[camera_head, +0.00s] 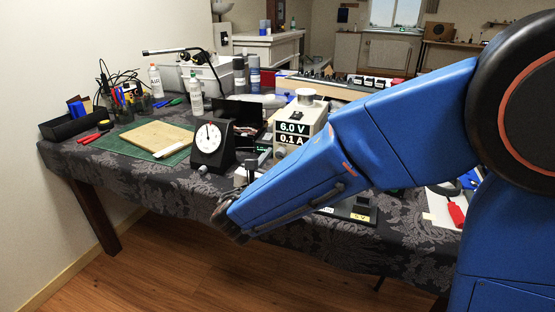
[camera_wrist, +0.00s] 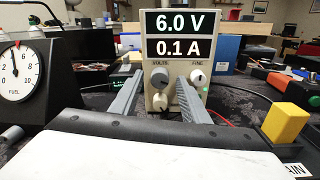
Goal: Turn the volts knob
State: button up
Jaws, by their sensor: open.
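The power supply (camera_head: 299,114) stands on the cloth-covered table in the head view, its lower front hidden behind my arm. In the wrist view the power supply (camera_wrist: 180,58) faces me, its display (camera_wrist: 180,35) reading 6.0 V and 0.1 A. The grey volts knob (camera_wrist: 160,77) is under the display on the left, with its pointer up. The fine knob (camera_wrist: 197,77) is to its right, and another pale knob (camera_wrist: 160,102) is below. My gripper (camera_wrist: 158,84) is open and empty. Its fingers point at the panel, and the volts knob shows between them; contact cannot be seen.
A black fuel gauge (camera_head: 211,143) stands left of the supply. A yellow block (camera_wrist: 286,124) is close on the right in the wrist view. A green mat (camera_head: 140,140) with a board lies at the table's left. Bottles and boxes stand behind.

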jog(key=c, duration=1.1)
jog(key=shift+o, duration=0.2)
jog(key=shift+m, duration=1)
jog(key=o, duration=1.1)
jog(key=shift+c, duration=0.2)
